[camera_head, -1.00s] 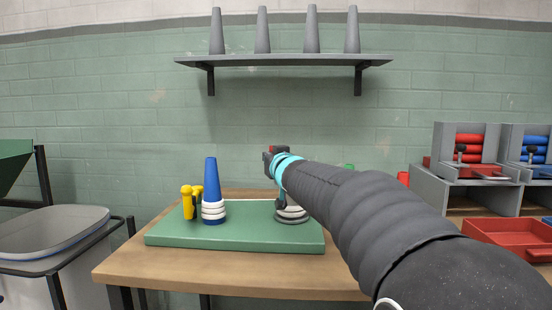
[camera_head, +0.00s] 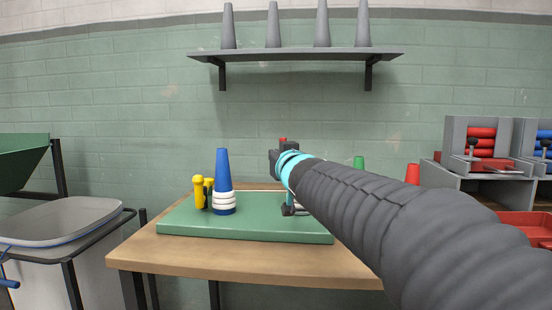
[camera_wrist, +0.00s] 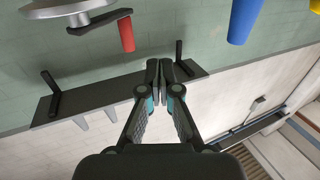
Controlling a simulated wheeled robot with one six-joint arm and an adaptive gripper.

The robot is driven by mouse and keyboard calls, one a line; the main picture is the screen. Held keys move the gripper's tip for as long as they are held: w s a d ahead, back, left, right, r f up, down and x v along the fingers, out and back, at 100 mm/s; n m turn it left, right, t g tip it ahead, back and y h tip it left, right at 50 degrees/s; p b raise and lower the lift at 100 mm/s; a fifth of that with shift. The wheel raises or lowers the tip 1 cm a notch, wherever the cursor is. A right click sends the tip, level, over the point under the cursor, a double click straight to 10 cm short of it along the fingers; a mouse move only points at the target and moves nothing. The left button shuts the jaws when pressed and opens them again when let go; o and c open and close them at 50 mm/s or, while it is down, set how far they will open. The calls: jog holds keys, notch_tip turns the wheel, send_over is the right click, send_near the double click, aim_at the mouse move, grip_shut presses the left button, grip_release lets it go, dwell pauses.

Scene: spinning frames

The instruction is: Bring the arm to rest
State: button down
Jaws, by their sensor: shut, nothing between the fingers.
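My arm (camera_head: 380,215) reaches in from the lower right in the head view, its wrist with the turquoise band (camera_head: 290,172) above the far right part of the green board. In the wrist view my gripper (camera_wrist: 160,68) is shut, its fingertips together with nothing between them. No object touches the fingers there. In the head view the arm hides most of the gripper and part of the board behind it.
A wooden table (camera_head: 230,262) bears the green board (camera_head: 240,230), with a blue cone with white rings (camera_head: 222,170) and yellow pieces (camera_head: 199,190). A wall shelf (camera_head: 300,55) holds several grey cones. A grey bin (camera_head: 65,220) stands left; red trays (camera_head: 525,228) right. A red-handled crank (camera_wrist: 125,35) shows in the wrist view.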

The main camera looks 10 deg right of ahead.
jog(key=shift+s+a+b, duration=0.15)
jog(key=shift+s+a, duration=0.05)
jog(key=shift+s, duration=0.45)
jog(key=shift+s+a+b, duration=0.2)
jog(key=shift+s, duration=0.5)
jog(key=shift+s+a+b, duration=0.15)
jog(key=shift+s+a, duration=0.05)
jog(key=shift+s, duration=0.45)
